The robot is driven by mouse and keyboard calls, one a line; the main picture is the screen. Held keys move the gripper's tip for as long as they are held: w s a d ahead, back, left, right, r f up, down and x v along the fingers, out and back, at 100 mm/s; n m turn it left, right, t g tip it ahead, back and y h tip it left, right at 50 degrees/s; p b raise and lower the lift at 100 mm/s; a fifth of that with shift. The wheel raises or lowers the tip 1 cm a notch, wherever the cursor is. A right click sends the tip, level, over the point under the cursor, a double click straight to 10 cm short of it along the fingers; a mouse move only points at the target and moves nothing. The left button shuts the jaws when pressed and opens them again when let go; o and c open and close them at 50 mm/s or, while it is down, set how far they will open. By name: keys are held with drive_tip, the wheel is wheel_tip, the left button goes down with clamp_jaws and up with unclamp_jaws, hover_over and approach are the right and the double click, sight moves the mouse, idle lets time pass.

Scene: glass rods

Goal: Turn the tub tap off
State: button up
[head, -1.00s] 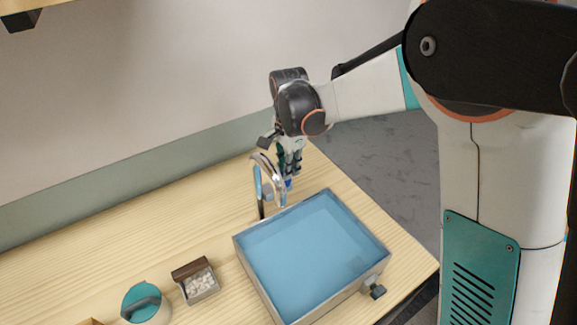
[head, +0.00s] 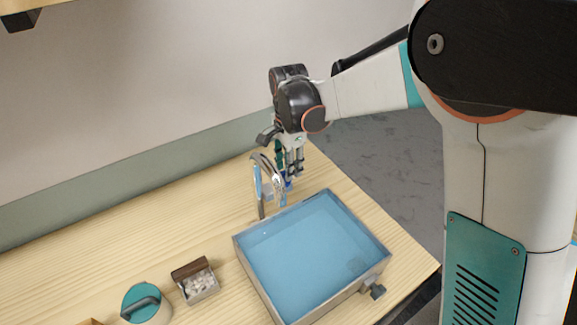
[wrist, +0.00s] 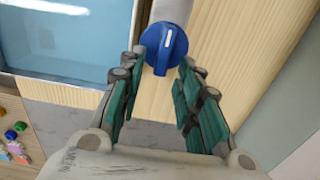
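The tub (head: 338,293) is a grey-rimmed basin of blue water on the wooden counter. The curved metal tap (head: 257,180) stands at its back edge with its spout over the tub. In the wrist view the tap's round blue knob (wrist: 165,50) has a white mark pointing nearly straight up the picture. My gripper (head: 291,172) is beside the tap, pointing down. In the wrist view my gripper (wrist: 163,62) is open, with a fingertip on either side of the knob; I cannot tell whether they touch it. In the head view my fingers mostly hide the knob.
A small box of white pieces (head: 203,287) and a teal-lidded jar (head: 147,302) stand left of the tub. A dark drain knob (head: 377,291) sticks out of the tub's front. Small coloured pieces (wrist: 15,133) show in the wrist view. The counter's back left is clear.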

wheel_tip(320, 180, up, 11)
idle(0.4)
drive_tip(key=shift+r, duration=0.1)
